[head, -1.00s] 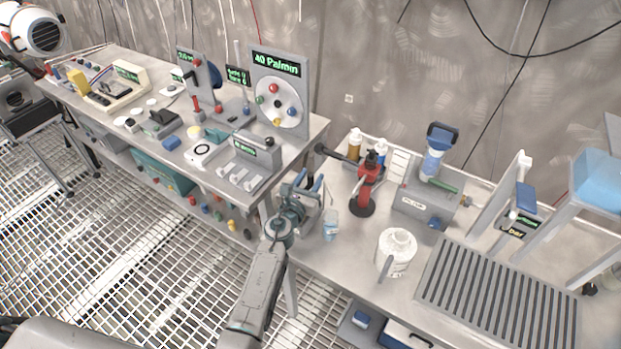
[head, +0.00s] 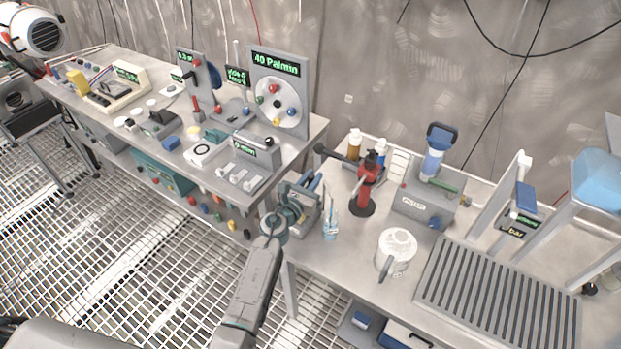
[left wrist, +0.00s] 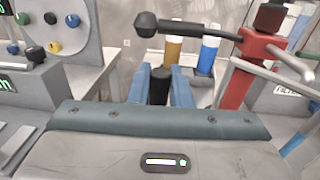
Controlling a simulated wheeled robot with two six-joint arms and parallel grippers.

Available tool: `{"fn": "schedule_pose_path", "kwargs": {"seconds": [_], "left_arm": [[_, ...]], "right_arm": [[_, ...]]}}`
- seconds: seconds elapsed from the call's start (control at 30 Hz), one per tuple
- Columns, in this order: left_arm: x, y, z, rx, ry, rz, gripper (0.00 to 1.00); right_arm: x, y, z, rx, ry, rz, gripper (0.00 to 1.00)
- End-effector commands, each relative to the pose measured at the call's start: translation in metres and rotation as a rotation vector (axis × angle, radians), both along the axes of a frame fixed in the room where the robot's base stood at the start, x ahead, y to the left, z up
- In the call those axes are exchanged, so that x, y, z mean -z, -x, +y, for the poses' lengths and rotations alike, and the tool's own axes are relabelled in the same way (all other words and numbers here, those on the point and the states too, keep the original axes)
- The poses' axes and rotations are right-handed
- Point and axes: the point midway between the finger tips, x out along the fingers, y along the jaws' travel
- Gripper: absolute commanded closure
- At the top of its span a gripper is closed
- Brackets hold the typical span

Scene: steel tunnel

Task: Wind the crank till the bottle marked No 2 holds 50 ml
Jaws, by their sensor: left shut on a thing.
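My left gripper (head: 303,192) is at the front left of the right-hand bench, beside a grey device. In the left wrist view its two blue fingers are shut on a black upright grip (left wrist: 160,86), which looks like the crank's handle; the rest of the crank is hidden. An amber bottle (head: 355,144) and a blue bottle (head: 381,150) stand behind; they also show in the left wrist view as amber (left wrist: 173,51) and blue (left wrist: 208,54). A small clear vessel (head: 330,229) stands right of the gripper. No bottle marking or level is readable. My right gripper is out of view.
A red stand with a black lever (head: 365,190) rises close right of the gripper. A white tub (head: 397,252), a grey box (head: 418,203) and a slatted rack (head: 495,295) stand farther right. The instrument bench (head: 205,185) lies left.

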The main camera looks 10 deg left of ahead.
Motion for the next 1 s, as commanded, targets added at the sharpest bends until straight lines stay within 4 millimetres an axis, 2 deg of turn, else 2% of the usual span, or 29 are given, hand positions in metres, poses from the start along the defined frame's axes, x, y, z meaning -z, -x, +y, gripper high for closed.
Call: {"fn": "schedule_pose_path", "kwargs": {"seconds": [0.27,0.6,1.0], "left_arm": [[0.003,0.004,-0.006,0.204,-0.004,0.0,1.0],[0.004,0.011,-0.014,0.438,-0.004,-0.001,1.0],[0.002,0.016,-0.017,0.555,-0.002,0.001,1.0]], "right_arm": [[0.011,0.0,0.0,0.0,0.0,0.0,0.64],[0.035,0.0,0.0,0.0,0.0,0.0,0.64],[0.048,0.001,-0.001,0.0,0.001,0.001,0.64]]}}
